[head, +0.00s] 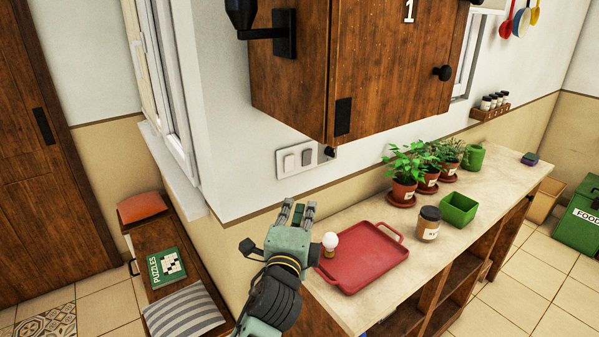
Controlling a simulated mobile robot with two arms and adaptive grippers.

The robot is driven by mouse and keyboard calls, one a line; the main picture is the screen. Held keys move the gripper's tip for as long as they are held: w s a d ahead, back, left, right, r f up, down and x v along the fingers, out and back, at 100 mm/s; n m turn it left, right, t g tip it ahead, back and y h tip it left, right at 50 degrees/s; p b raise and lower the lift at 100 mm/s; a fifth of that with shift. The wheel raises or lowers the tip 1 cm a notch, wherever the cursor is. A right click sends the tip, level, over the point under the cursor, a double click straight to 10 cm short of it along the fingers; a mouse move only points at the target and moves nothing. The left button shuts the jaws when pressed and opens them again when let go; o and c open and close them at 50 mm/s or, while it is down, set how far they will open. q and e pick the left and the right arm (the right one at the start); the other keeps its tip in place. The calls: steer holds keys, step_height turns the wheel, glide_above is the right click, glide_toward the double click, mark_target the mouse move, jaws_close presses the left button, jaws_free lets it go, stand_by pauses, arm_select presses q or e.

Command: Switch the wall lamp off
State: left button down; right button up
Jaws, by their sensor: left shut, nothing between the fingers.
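A black wall lamp (270,30) on a bracket is at the top left of the wooden wall cabinet, cut off by the picture's top edge. I cannot tell whether it is lit. A white switch plate with two rockers (297,158) is on the wall below the cabinet; one rocker looks white, the other greyer. My left gripper (298,208) is shut and empty, its fingers pointing up, below the switch plate in the picture and apart from it. My right gripper is not in view.
The wooden cabinet (400,70) overhangs the counter (345,215). A low bench (158,238) is at left.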

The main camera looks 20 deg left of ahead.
mark_target(290, 164)
arm_select(q)
steer(key=shift+w+d+r+m, duration=0.25)
steer(key=shift+r+m, duration=0.05)
steer(key=shift+r, duration=0.3)
steer(key=shift+w+a+r+p, duration=0.2)
steer(key=shift+w+a+p, duration=0.45)
steer(key=shift+w, duration=1.4)
steer(key=shift+w+a+r+p, duration=0.2)
steer(key=shift+w+a+p, duration=0.5)
steer(key=shift+w, duration=1.35)
steer(key=shift+w+a+r+p, duration=0.3)
steer(key=shift+w+a, duration=0.6)
steer(key=shift+w, duration=1.15)
